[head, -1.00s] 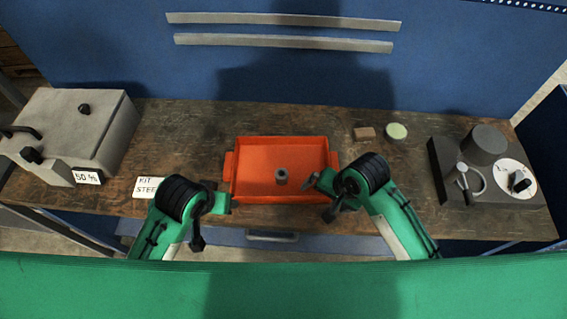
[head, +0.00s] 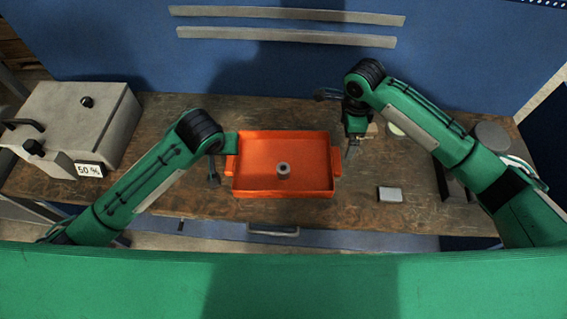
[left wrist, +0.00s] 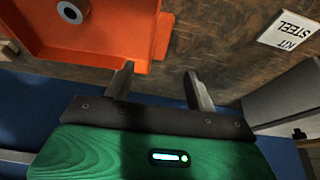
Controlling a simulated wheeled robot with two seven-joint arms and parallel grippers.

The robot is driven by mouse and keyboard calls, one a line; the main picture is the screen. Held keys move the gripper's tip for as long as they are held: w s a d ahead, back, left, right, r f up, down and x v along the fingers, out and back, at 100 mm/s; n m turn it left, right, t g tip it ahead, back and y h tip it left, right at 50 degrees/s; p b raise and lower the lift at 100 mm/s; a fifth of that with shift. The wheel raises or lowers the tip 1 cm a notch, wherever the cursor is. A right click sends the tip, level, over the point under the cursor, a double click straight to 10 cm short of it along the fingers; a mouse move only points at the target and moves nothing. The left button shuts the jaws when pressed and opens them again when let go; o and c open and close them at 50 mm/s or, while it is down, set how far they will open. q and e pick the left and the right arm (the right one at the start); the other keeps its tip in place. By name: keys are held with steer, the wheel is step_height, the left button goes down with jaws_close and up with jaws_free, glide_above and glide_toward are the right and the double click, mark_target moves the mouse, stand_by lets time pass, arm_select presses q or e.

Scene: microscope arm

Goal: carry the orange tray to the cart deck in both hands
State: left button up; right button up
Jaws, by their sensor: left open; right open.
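The orange tray (head: 322,189) lies flat on the wooden bench, with a tab handle on each side. A grey hollow cylinder (head: 284,170) stands inside it. My left gripper (head: 233,143) is at the tray's left side, near its back left corner. In the left wrist view its two fingers (left wrist: 158,72) are apart and empty, with the tray's handle (left wrist: 163,35) just beyond one fingertip. My right gripper (head: 355,138) is open behind and to the right of the tray, clear of it. I cannot make out a cart deck in these views.
A grey box unit (head: 75,115) stands at the left end of the bench. A small pale block (head: 390,194) lies right of the tray.

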mark_target(231, 158)
steer(key=shift+s, duration=0.1)
arm_select(q)
steer(key=x, duration=1.3)
steer(key=shift+w+f, duration=0.15)
steer(key=shift+f, duration=0.2)
arm_select(e)
step_height(231, 158, down, 14)
steer(key=shift+r, duration=0.1)
arm_select(q)
steer(key=c, duration=0.9)
arm_select(e)
steer(key=c, duration=0.9)
arm_select(q)
steer(key=shift+r, duration=0.1)
jaws_close()
arm_select(e)
steer(key=shift+c, duration=0.7)
